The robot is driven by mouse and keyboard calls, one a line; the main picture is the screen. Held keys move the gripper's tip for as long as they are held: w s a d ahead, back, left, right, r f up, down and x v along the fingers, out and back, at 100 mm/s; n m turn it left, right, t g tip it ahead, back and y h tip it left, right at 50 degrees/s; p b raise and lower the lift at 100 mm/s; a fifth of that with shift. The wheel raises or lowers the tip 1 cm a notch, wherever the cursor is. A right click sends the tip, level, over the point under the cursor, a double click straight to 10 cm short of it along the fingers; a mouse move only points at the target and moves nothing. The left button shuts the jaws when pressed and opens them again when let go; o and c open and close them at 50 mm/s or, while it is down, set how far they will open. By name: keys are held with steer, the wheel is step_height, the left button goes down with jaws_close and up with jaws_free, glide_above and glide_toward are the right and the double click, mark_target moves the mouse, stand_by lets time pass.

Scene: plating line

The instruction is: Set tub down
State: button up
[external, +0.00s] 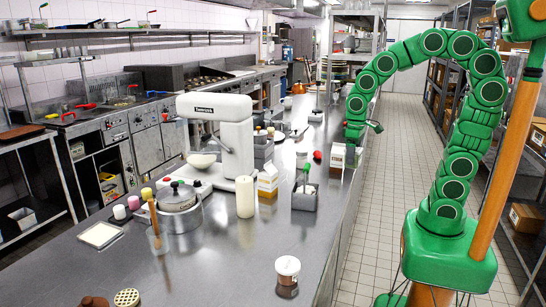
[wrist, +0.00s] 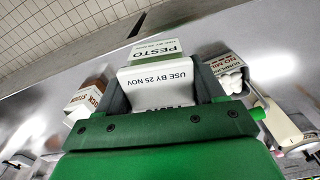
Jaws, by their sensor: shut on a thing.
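My gripper (wrist: 163,88) is shut on a white tub (wrist: 158,78) in the wrist view. Lettering on it reads "USE BY 25 NOV", and a green-banded face beyond reads "PESTO". The jaws sit on either side of it. In the external view my gripper (external: 352,150) is low over the far right part of the steel counter (external: 235,262), near its aisle-side edge. The tub cannot be made out clearly there. Whether its underside touches the counter cannot be told.
In the wrist view a carton marked "STOCK" (wrist: 88,98) stands left of the tub and a box with white contents (wrist: 226,70) stands right. The external view shows a red item (external: 317,156), a milk carton (external: 268,181), a utensil holder (external: 305,198) and a mixer (external: 218,135).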

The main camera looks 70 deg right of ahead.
steer(key=w+a+r, duration=0.1)
steer(key=w, duration=1.6)
steer(key=w+a+r+m, duration=0.1)
steer(key=w+r, duration=0.1)
steer(key=w, duration=1.6)
steer(key=shift+a+r+m, duration=0.2)
steer(key=shift+a+m, duration=0.1)
steer(key=shift+n, duration=0.8)
steer(key=s+d+f, duration=0.1)
steer(key=s, duration=1.1)
steer(key=s+f, duration=0.1)
steer(key=s, duration=1.1)
steer(key=s+d+f, duration=0.1)
steer(key=s, duration=1.1)
steer(key=shift+s+d+f, duration=0.15)
steer(key=shift+d+f, duration=0.15)
steer(key=shift+f, duration=0.1)
